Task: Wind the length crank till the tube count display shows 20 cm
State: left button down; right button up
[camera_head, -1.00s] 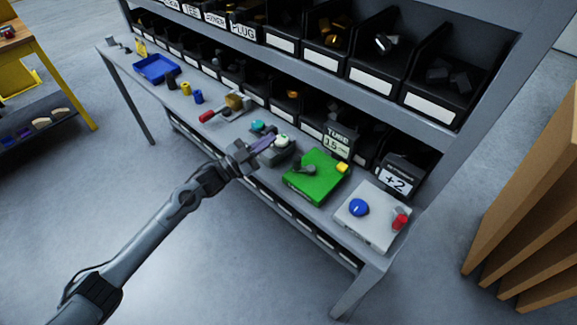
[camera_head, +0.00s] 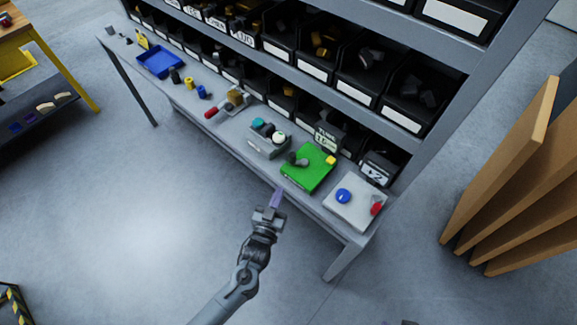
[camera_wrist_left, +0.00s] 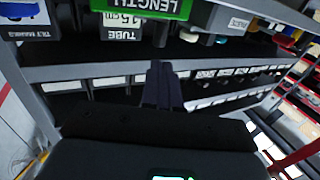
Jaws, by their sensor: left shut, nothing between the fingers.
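The green length unit (camera_head: 308,167) sits on the bench, with a dark crank (camera_head: 297,160) on its left side and a yellow knob (camera_head: 330,160) at its far corner. In the left wrist view its green LENGTH label (camera_wrist_left: 150,8) shows upside down at the top edge. The tube count display (camera_head: 325,138) stands behind it; in the left wrist view the display (camera_wrist_left: 122,24) appears to read 15 cm. My left gripper (camera_head: 277,196) is shut and empty, in front of the bench edge, apart from the crank. My right gripper is not in view.
A white box with a blue knob (camera_head: 343,195) and a red part stands to the right, with a +2 display (camera_head: 377,171) behind it. A grey unit with a white knob (camera_head: 279,137) stands to the left. Shelves of black bins rise behind. The floor in front is clear.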

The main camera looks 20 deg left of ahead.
aim_at(291, 160)
pick_arm(q)
jog(key=w, duration=0.7)
jog(key=w+a, duration=0.1)
jog(key=w, duration=0.2)
jog(key=shift+w, duration=0.3)
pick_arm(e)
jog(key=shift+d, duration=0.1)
